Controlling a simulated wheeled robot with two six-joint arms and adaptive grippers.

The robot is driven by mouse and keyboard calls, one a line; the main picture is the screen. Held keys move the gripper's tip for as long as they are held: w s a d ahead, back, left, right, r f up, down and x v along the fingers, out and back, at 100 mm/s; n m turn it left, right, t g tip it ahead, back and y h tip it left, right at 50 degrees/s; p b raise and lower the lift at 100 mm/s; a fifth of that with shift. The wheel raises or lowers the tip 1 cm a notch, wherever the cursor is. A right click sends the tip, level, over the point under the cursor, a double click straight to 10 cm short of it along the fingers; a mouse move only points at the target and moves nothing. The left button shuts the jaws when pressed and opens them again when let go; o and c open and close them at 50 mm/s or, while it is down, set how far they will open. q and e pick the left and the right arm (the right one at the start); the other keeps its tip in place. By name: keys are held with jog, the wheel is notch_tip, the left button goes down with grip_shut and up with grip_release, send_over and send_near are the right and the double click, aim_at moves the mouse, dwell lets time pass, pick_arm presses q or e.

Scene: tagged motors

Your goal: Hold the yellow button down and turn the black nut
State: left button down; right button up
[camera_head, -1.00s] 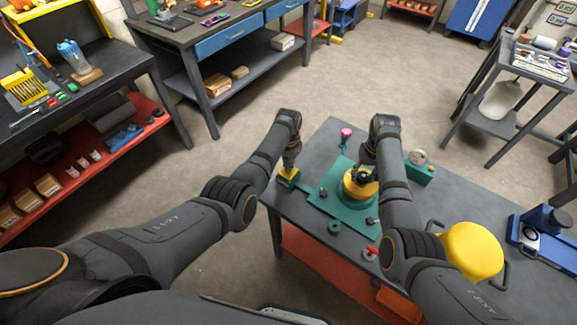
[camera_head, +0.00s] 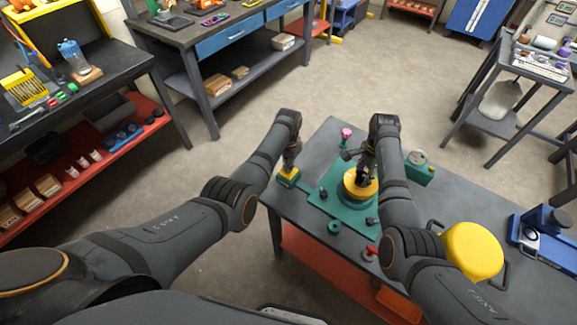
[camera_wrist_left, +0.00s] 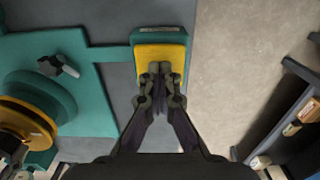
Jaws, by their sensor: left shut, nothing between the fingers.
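The yellow button (camera_head: 287,175) sits on a green box at the table's left edge. It also shows in the left wrist view (camera_wrist_left: 161,53). My left gripper (camera_head: 291,167) is shut and empty, with its tips (camera_wrist_left: 160,70) pointing down over the button and seemingly against it. The yellow round motor part (camera_head: 351,190) stands on a green plate (camera_head: 333,205). My right gripper (camera_head: 364,178) is over its middle. I cannot clearly make out the black nut there, as the gripper covers the spot, and I cannot tell whether its jaws are closed.
A pink-topped post (camera_head: 346,133), a green box with a gauge (camera_head: 420,170) and a green ring (camera_head: 334,227) stand around the plate. Floor left of the table is clear.

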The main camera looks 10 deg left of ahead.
pick_arm(q)
jog(key=shift+s+f, duration=0.1)
pick_arm(e)
jog(key=o, duration=0.6)
jog(key=n, duration=0.6)
jog(key=shift+s+n, duration=0.1)
jog(key=shift+n, duration=0.3)
jog(key=n, duration=0.4)
jog(key=shift+d, duration=0.1)
jog(key=n, duration=0.4)
jog(key=shift+f, duration=0.15)
